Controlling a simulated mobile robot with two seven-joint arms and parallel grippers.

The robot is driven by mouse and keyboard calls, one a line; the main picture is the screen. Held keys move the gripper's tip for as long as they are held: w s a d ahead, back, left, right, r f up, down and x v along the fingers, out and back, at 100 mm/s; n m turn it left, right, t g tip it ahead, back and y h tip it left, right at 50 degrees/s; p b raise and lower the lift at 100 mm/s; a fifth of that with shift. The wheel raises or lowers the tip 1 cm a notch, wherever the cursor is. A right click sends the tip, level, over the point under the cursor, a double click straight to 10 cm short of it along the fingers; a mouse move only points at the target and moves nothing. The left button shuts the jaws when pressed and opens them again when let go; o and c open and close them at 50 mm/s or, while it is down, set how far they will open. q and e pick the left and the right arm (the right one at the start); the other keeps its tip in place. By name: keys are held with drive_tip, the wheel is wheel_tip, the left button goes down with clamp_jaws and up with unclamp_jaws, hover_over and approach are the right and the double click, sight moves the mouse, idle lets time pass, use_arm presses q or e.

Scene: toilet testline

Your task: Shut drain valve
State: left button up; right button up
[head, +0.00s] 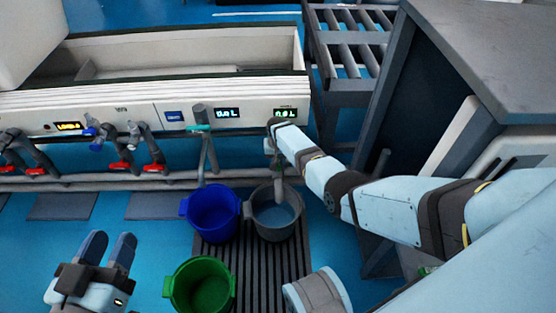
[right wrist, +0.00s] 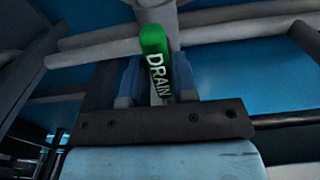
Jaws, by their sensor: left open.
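The green drain valve handle (right wrist: 155,62), lettered DRAIN, stands between the fingers of my right gripper (right wrist: 157,80) in the right wrist view. The fingers sit close against both its sides. In the head view my right arm reaches in from the right to the pipe under the right display; this gripper (head: 272,150) is small there, above the grey bucket, and the handle is hard to make out. My left gripper (head: 109,238) is open and empty at the lower left, away from the valves.
A blue bucket (head: 213,213) and a grey bucket (head: 273,217) stand on a dark grate (head: 250,270), with a green bucket (head: 188,287) nearer. Red-handled valves (head: 122,166) line the white test bench (head: 130,105) at left. A dark cabinet (head: 490,55) stands at right.

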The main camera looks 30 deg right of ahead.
clamp_jaws()
